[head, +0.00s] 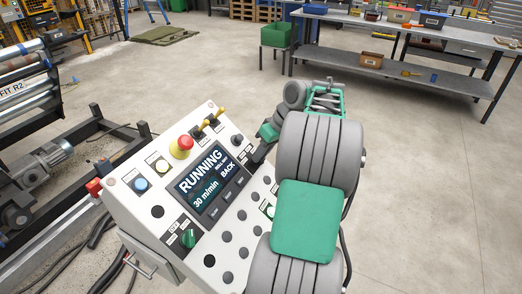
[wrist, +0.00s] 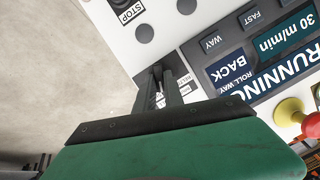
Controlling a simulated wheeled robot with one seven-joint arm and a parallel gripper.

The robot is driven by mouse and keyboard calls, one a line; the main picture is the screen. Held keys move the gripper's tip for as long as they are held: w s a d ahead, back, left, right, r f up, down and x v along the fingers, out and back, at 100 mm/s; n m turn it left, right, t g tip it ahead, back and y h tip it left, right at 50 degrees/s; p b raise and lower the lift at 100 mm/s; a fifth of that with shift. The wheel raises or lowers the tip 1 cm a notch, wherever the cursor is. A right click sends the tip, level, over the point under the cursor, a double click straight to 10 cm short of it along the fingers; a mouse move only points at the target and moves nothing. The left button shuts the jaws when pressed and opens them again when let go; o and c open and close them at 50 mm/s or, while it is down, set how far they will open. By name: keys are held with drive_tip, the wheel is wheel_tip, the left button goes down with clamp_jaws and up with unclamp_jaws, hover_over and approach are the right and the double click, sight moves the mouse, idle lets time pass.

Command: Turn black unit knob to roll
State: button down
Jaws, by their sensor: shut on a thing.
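The white control panel (head: 157,177) is tilted towards me. My gripper (head: 257,158) is at its right edge, beside the screen, and its dark fingers reach the panel face. In the wrist view the gripper (wrist: 165,88) is shut over a spot next to small white labels (wrist: 184,84). The black unit knob is between the fingers and almost wholly hidden, so I cannot read which way it points. The screen (head: 205,188) reads RUNNING, 30 m/min and BACK; BACK (wrist: 231,69) stands by ROLL WAY in the wrist view.
The panel also carries a red emergency button (head: 181,147), yellow-tipped levers (head: 209,121), a blue button (head: 140,184) and a green knob (head: 188,238). Roller machinery (head: 35,170) stands left. A workbench (head: 410,40) stands behind, with open floor between.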

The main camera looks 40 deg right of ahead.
drive_tip(key=shift+f, duration=0.1)
drive_tip(key=c, duration=1.4)
unclamp_jaws()
drive_tip(key=shift+c, duration=0.2)
drive_tip(key=p+v, duration=0.2)
drive_tip(key=v, duration=0.6)
drive_tip(key=shift+p, duration=0.35)
drive_tip(key=shift+w+a, duration=0.1)
drive_tip(key=shift+a, duration=0.05)
